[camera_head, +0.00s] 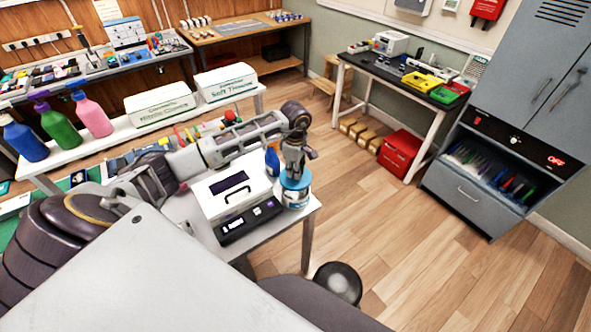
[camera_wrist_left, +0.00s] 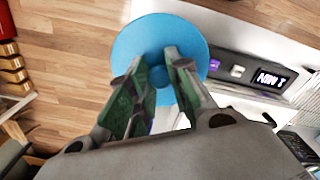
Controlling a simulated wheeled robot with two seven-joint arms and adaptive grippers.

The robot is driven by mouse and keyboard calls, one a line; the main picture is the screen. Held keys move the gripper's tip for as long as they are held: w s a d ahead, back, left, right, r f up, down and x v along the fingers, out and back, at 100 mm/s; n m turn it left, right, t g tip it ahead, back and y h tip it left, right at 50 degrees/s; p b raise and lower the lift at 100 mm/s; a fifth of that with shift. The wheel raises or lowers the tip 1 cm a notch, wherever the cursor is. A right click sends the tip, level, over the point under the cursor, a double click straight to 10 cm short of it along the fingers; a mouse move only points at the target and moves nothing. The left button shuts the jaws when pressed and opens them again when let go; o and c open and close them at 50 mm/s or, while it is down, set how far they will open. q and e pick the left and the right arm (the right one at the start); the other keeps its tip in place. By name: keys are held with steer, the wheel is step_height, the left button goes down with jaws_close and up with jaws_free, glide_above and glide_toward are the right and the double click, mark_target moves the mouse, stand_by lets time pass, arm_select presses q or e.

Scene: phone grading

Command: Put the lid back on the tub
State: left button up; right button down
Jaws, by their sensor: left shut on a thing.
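A round blue lid (camera_head: 296,179) is at the right end of the bench in the head view. The tub (camera_head: 297,196), a small pale and blue container, is directly under it at the bench's front right corner. I cannot tell whether the lid rests on the rim or hangs just above it. My left gripper (camera_head: 293,168) points down from above, shut on the lid's centre knob. In the left wrist view the lid (camera_wrist_left: 135,42) fills the space beyond the fingers (camera_wrist_left: 171,60) and hides the tub. My right gripper is not in view.
A white boxy machine (camera_head: 222,205) with a black handle and lit display stands left of the tub. A blue bottle (camera_head: 272,160) is close behind it. White boxes (camera_head: 160,107) and coloured pump bottles (camera_head: 93,117) stand on a rear shelf.

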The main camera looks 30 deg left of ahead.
arm_select(q)
steer(key=shift+f+b, duration=1)
steer(key=shift+f, duration=1.2)
steer(key=shift+f+b, duration=0.8)
steer(key=shift+f, duration=0.15)
steer(key=shift+b, duration=0.4)
steer(key=shift+f, duration=0.1)
stand_by(1.1)
steer(key=shift+b, duration=0.5)
